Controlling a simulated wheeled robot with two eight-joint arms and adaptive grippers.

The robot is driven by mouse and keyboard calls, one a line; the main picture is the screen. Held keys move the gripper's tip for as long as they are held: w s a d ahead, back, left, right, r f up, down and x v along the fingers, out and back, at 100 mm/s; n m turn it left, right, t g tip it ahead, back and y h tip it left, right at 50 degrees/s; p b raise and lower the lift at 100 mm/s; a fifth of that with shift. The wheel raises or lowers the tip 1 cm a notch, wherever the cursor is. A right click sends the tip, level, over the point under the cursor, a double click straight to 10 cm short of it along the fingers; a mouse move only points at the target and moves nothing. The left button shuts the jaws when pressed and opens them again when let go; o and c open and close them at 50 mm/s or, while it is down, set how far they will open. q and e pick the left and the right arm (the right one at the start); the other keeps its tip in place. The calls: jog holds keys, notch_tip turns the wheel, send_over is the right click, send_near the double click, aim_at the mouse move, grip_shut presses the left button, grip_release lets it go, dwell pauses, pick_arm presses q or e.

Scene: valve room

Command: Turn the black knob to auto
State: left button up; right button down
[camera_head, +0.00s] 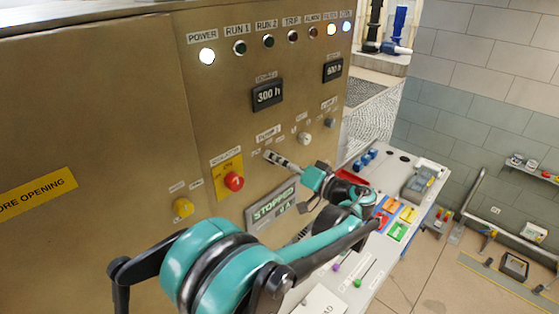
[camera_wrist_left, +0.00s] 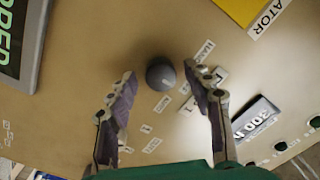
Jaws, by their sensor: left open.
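The black knob (camera_wrist_left: 160,76) is a dark round knob on the brass-coloured panel in the left wrist view. In the left wrist view the fingers of this gripper (camera_wrist_left: 163,86) appear on either side of the knob, with gaps on both sides. I cannot tell the remaining depth. My right gripper is not in view.
A green-lettered display (camera_head: 270,204) sits below my gripper. A table (camera_head: 376,266) with several small items stands right.

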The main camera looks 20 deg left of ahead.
pick_arm(q)
jog(key=c, duration=1.2)
jog(key=shift+o, duration=0.2)
jog(key=shift+m, duration=0.4)
jog(key=shift+m+b, duration=1.7)
jog(key=shift+m, duration=2.4)
jog(key=o, duration=1.2)
jog(key=shift+c, duration=0.2)
